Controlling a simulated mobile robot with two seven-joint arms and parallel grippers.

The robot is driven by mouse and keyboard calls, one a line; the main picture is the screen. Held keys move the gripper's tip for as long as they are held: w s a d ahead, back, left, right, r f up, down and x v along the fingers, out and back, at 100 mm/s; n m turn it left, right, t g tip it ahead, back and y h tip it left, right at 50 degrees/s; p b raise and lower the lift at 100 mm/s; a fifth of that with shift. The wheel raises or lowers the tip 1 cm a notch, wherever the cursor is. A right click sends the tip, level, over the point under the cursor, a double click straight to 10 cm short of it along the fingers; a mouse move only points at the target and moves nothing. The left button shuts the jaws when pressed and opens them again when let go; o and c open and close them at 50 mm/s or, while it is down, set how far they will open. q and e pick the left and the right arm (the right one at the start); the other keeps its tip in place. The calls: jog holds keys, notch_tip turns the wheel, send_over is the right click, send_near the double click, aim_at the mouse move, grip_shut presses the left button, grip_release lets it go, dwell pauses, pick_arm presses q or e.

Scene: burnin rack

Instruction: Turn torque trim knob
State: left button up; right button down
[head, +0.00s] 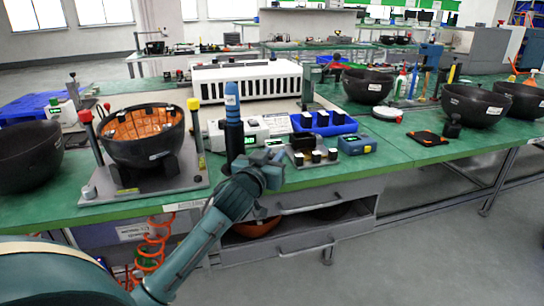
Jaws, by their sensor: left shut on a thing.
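My left gripper (273,158) is at the front edge of the green bench, in the middle of the view. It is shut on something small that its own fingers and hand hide. A tall dark blue driver-like tool (233,128) with a light blue top stands upright just left of the gripper. I cannot tell whether they touch. I cannot make out the torque trim knob itself. A pale instrument box (258,127) with a green display sits just behind the gripper. My right gripper is not in view.
A black bowl with an orange inside (142,137) sits in a fixture at left, with red and yellow posts. A blue bin (322,123) and a grey tray of small parts (313,157) lie right of the gripper. Black bowls (472,106) stand farther right. An open drawer (300,238) hangs below.

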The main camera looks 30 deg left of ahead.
pick_arm(q)
grip_shut()
jog(key=shift+n+y, duration=0.3)
jog(key=shift+y, duration=0.2)
jog(key=shift+d+f+n+g+y, duration=0.1)
jog(key=shift+n+g+y, duration=0.2)
jog(key=shift+n+y, duration=0.3)
jog(key=n+g+y+b, duration=0.1)
jog(key=y+b, duration=0.1)
jog(key=y, duration=0.1)
jog(key=shift+f+n, duration=0.1)
jog(key=shift+n, duration=0.3)
jog(key=shift+n+g+y+b, duration=0.6)
jog(key=shift+y+b, duration=0.05)
jog(key=shift+y, duration=0.25)
jog(key=shift+n+g+y+b, duration=0.3)
jog(key=shift+n+b, duration=0.1)
jog(key=shift+y, duration=0.3)
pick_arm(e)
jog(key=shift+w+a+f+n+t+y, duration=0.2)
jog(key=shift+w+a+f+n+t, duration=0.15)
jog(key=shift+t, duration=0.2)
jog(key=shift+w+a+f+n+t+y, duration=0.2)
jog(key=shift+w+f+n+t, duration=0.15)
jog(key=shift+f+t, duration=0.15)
pick_arm(q)
jog(key=shift+r+g, duration=0.2)
jog(key=shift+g, duration=0.1)
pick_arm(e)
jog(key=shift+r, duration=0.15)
